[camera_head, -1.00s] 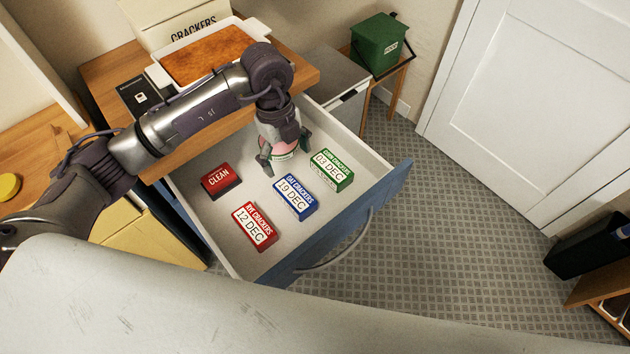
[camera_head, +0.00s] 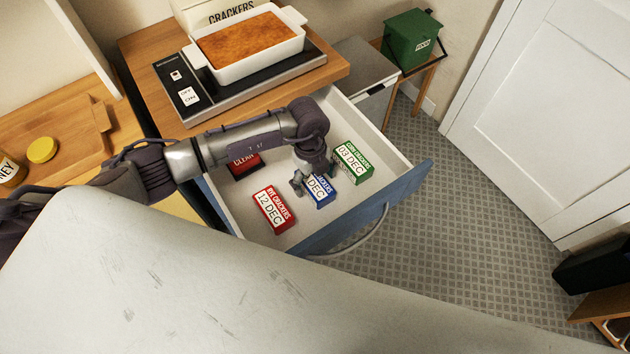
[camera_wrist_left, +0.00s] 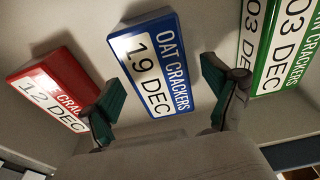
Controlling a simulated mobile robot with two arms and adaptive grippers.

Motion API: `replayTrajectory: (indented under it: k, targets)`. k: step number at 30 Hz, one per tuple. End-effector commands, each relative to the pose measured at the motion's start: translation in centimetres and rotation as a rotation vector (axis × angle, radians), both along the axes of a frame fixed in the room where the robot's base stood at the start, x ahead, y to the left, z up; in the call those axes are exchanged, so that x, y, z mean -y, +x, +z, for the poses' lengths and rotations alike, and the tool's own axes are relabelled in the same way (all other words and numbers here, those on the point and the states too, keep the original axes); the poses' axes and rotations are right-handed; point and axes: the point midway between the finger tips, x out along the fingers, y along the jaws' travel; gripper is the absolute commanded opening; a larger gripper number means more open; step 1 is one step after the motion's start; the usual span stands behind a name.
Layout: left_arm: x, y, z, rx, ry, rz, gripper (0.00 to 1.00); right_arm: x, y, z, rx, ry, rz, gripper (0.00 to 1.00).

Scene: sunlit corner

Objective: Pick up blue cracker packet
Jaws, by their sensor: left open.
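The blue oat cracker packet (camera_head: 320,190), labelled 19 DEC, lies in the open drawer between a red and a green packet, partly hidden by my gripper in the head view. In the left wrist view the blue packet (camera_wrist_left: 158,65) lies ahead, between and beyond the two fingertips. My left gripper (camera_head: 315,183) is open and empty over the packet; its green-padded fingers (camera_wrist_left: 160,100) are spread on either side of the packet's near end. I cannot tell how high the fingertips are above it. My right gripper is not in view.
In the drawer (camera_head: 245,205) lie a red rye cracker packet (camera_head: 273,209), a green packet (camera_head: 352,162) and a red CLEAN box (camera_head: 243,164), partly behind my arm. The drawer's blue front (camera_head: 400,200) is close.

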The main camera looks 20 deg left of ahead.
Motion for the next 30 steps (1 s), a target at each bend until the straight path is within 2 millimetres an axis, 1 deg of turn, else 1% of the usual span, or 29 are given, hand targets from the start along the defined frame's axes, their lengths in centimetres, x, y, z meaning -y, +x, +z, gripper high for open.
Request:
replayTrajectory:
  k: [1, 4, 10, 11, 12, 23, 24, 30]
  targets:
    - [0.11, -0.09, -0.52, -0.002, -0.001, 0.001, 0.88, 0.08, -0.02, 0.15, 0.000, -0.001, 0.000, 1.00]
    - [0.16, -0.12, -1.16, -0.001, -0.001, -0.001, 0.88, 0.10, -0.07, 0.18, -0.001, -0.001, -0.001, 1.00]
    - [0.14, -0.09, -1.28, 0.001, -0.001, -0.001, 0.88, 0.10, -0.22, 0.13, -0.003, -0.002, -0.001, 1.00]
    - [0.14, -0.09, -1.28, 0.001, -0.001, -0.001, 0.86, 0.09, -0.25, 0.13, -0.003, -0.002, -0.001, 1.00]
    - [0.14, -0.09, -1.27, 0.001, -0.001, -0.001, 0.79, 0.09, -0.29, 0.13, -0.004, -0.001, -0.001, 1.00]
    - [0.12, -0.08, -1.23, 0.001, -0.001, -0.001, 0.19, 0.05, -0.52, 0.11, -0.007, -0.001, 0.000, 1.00]
    - [0.13, -0.05, -1.19, 0.001, -0.001, -0.001, 0.17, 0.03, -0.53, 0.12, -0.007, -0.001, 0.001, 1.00]
    - [0.13, -0.03, -1.09, 0.002, -0.001, -0.001, 0.17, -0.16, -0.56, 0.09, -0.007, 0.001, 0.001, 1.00]
